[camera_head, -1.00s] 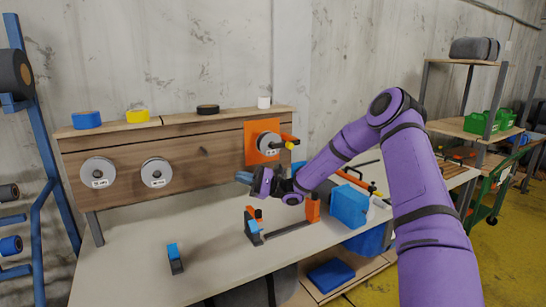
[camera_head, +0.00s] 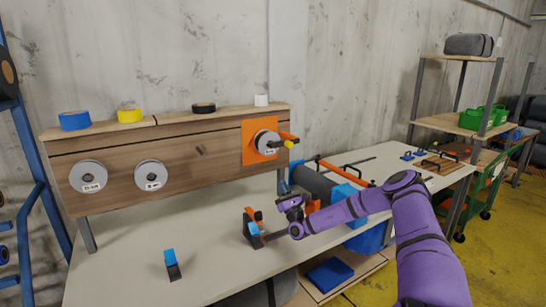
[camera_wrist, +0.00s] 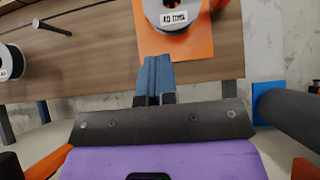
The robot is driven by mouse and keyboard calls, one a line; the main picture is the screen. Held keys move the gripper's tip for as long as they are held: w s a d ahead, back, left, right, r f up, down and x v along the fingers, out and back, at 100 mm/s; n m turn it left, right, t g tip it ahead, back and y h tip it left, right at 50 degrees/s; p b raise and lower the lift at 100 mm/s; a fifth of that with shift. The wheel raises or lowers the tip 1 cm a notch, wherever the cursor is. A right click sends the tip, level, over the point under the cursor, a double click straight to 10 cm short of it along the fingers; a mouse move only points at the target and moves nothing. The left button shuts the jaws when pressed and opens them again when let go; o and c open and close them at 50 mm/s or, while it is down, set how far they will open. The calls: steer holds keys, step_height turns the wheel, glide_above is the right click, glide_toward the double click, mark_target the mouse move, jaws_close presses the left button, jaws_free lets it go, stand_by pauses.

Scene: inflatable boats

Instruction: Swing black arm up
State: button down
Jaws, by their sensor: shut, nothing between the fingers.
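A black arm (camera_head: 276,236) lies low across the white table in the head view, running right from an orange and black bracket (camera_head: 252,228). Its right part is hidden behind my wrist. My gripper (camera_head: 283,188) is above and to the right of the bracket, apart from the visible part of the arm. In the wrist view its blue fingertips (camera_wrist: 154,75) are together with nothing between them, pointing toward the wooden board. I cannot make out the black arm in the wrist view.
The wooden board (camera_head: 205,160) carries tape reels and an orange plate (camera_head: 254,150) with a reel at the back. A grey roll (camera_head: 312,182) lies right of my gripper. A small blue and black block (camera_head: 171,264) stands front left.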

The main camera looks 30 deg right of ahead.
mark_target(287, 144)
steer(key=shift+d, duration=0.1)
stand_by(0.3)
steer(key=s+r+x, duration=0.2)
steer(key=x, duration=1)
steer(key=shift+w+r, duration=0.25)
steer(key=shift+w, duration=0.1)
steer(key=shift+d+h, duration=0.1)
steer(key=shift+h, duration=0.4)
